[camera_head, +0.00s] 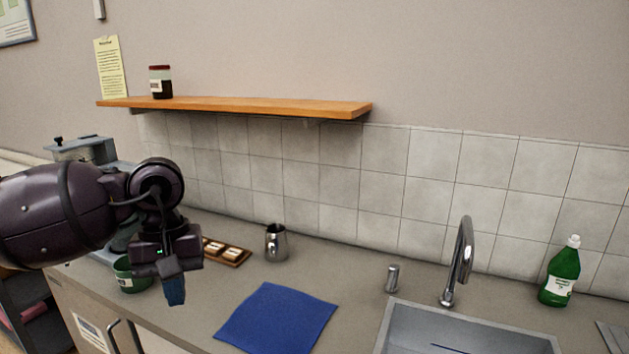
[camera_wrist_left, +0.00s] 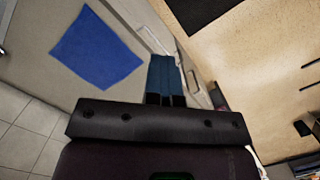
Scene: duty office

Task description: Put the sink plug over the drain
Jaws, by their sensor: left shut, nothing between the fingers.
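The metal sink (camera_head: 455,338) is at the bottom right of the head view, cut off by the picture's lower edge. A dark blue strip shows inside it; I cannot tell what it is. The drain and the sink plug cannot be made out. My left gripper (camera_head: 175,291) is over the left part of the counter, well left of the sink. Its blue fingers are shut and empty, and they show pressed together in the left wrist view (camera_wrist_left: 163,78). My right gripper is not in view.
A blue cloth (camera_head: 277,318) lies on the counter between my left gripper and the sink. A metal pitcher (camera_head: 276,243), wooden tray (camera_head: 226,252) and green cup (camera_head: 131,277) stand nearby. The faucet (camera_head: 463,258), dispenser (camera_head: 392,278) and green bottle (camera_head: 561,275) surround the sink. A shelf (camera_head: 240,106) hangs above.

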